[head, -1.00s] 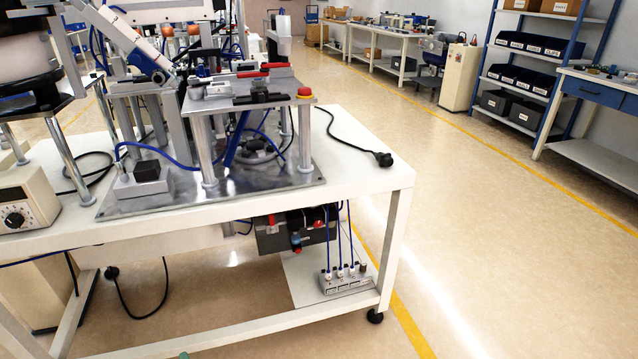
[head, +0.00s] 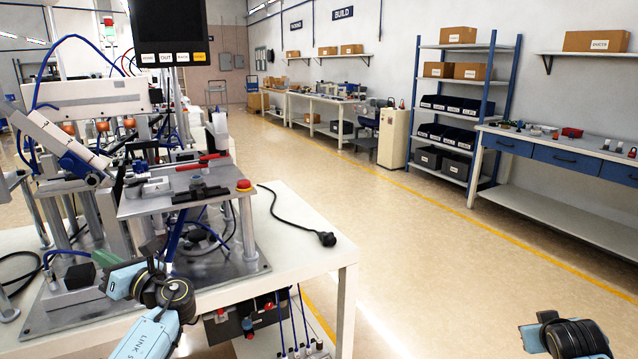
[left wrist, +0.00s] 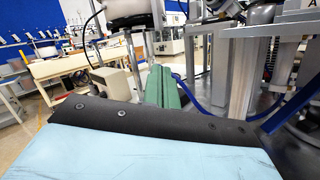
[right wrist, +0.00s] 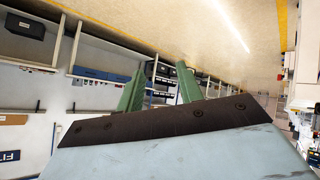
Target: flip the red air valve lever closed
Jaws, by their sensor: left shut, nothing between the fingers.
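I cannot tell which red part is the valve lever. Red-handled clamps (head: 204,162) lie on the raised metal plate above the bench. My left gripper (left wrist: 162,72) has its green fingers together and empty, above the bench beside the machine's metal posts. My right gripper (right wrist: 160,72) has its green fingers apart and empty, over open floor; in the head view only its wrist shows, at the lower right.
A screen (head: 170,30) stands above. Floor right of the bench is free up to the shelves (head: 455,110) and the workbench (head: 560,160).

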